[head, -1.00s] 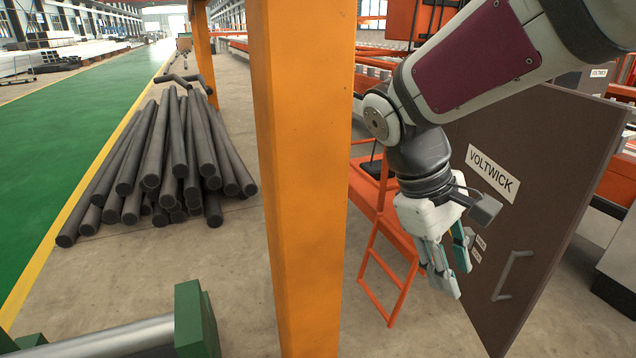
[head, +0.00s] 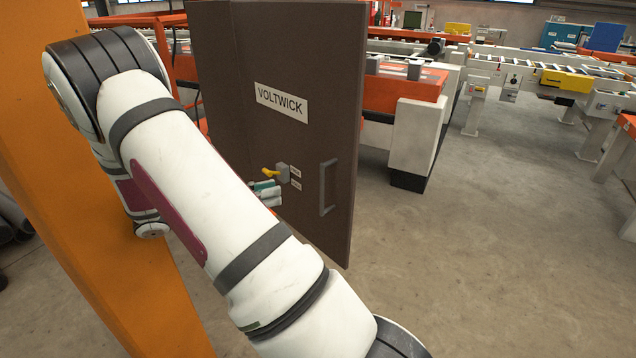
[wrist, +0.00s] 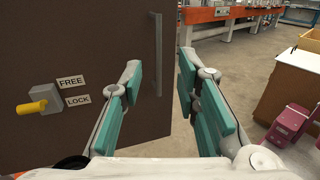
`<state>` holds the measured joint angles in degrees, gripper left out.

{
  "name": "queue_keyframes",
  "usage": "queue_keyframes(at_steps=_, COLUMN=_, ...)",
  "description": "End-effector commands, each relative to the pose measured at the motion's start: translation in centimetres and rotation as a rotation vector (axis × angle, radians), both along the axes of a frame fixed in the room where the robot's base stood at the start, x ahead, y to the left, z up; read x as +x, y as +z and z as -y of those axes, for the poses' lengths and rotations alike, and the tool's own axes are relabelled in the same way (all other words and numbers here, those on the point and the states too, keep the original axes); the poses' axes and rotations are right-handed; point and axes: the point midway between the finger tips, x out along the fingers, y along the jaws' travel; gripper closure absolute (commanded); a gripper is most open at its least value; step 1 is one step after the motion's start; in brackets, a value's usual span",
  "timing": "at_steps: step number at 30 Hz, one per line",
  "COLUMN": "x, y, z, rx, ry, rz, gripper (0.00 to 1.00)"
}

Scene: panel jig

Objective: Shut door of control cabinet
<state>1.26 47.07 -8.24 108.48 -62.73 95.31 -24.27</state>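The brown cabinet door (head: 300,140) carries a VOLTWICK plate, a grey bar handle (head: 328,187) and a yellow lever (head: 270,174) on a grey block. The head view does not clearly show how far the door stands from its frame. In the wrist view the door (wrist: 90,40) fills the left, with its handle (wrist: 158,55) upright near its free edge. The yellow lever (wrist: 32,107) points left, beside FREE and LOCK labels. My gripper (wrist: 161,75) is open and empty, its fingers apart in front of the door's edge region. In the head view my arm mostly hides it; fingertips (head: 266,193) show below the lever.
An orange post (head: 60,190) stands close at the left, behind my arm. Orange and white conveyor equipment (head: 415,120) stands beyond the door. The floor (head: 480,260) at right is clear.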

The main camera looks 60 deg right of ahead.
Motion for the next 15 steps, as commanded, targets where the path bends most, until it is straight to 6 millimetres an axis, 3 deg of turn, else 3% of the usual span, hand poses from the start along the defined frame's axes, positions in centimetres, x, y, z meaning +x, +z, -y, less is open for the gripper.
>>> queue_keyframes(at_steps=8, x=-0.9, y=-0.2, z=1.7, rx=-0.009, ry=0.003, rz=-0.017, gripper=0.71)
queue_keyframes(at_steps=15, x=-3.5, y=-0.2, z=5.5, rx=-0.007, ry=0.001, rz=-0.016, gripper=0.71)
